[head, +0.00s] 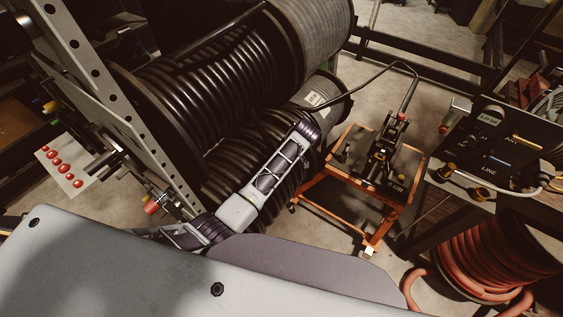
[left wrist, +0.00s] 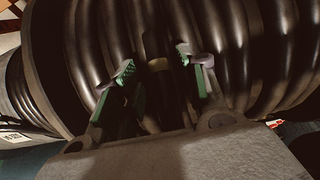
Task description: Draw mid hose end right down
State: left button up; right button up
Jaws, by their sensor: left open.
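Black hose is wound on large reels (head: 225,85) in the upper left and middle of the head view. My right gripper is in neither view.
An orange cart (head: 335,195) carries a dark crimping machine (head: 384,150), with a black hose (head: 385,70) arching to it. A panel with fittings (head: 490,155) stands at right, above a red hose coil (head: 490,265). A card with red knobs (head: 62,165) lies at left.

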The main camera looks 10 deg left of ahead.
pick_arm(q)
jog(key=v, duration=0.6)
jog(key=shift+s+d+r, duration=0.1)
jog(key=shift+d, duration=0.05)
dwell(0.6)
